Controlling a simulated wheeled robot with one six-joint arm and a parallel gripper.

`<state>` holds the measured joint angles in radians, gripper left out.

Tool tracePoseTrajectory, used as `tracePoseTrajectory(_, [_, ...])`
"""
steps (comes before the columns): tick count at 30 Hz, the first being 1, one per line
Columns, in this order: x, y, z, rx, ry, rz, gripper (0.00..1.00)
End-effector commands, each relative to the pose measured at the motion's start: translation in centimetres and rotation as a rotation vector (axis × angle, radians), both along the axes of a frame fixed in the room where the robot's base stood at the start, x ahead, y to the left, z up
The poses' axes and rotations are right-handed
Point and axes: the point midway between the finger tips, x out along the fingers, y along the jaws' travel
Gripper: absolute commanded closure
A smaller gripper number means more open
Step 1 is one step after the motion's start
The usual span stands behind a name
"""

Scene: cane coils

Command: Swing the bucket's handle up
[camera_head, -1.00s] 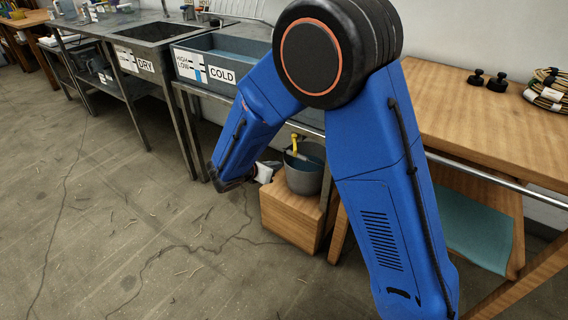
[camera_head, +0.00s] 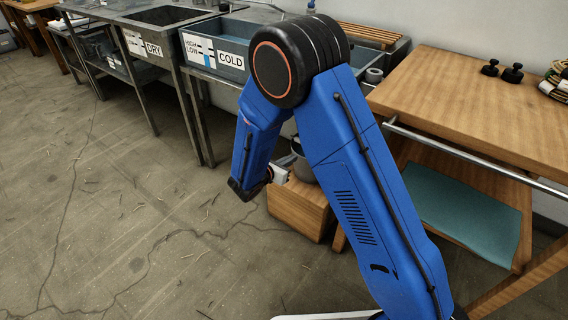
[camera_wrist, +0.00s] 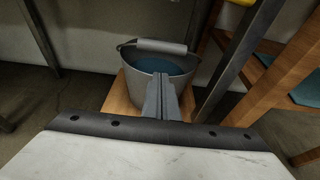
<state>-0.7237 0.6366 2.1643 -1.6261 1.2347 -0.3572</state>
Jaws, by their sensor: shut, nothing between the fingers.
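The grey bucket (camera_wrist: 142,92) shows in the wrist view, upright on a wooden block (camera_wrist: 118,103), with blue contents inside (camera_wrist: 150,66). Its wire handle has a light grey grip (camera_wrist: 161,46) that shows at the far rim; how far it is raised I cannot tell. My gripper (camera_wrist: 161,78) is shut and empty, its fingers in front of the bucket's near side in the picture; whether they touch it I cannot tell. In the head view my arm hides most of the bucket (camera_head: 303,168), and my fingertips are hidden.
The wooden block (camera_head: 298,208) stands on the floor beside a wooden workbench (camera_head: 470,110) with a metal rail and lower shelf. A metal table with a COLD basin (camera_head: 217,55) is behind. Table legs stand close around the bucket. The floor at left is open.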

Motion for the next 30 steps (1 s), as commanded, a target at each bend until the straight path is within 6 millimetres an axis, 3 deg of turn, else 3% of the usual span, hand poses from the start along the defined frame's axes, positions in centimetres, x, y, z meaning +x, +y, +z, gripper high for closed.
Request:
tracePoseTrajectory(3, [1.6, -1.4, -0.6, 0.0, 0.001, -0.003, 1.0])
tracePoseTrajectory(12, [3.9, -3.1, 1.1, 0.001, -0.001, 0.0, 1.0])
tracePoseTrajectory(30, [4.6, -3.7, 2.2, 0.003, -0.002, -0.001, 1.0])
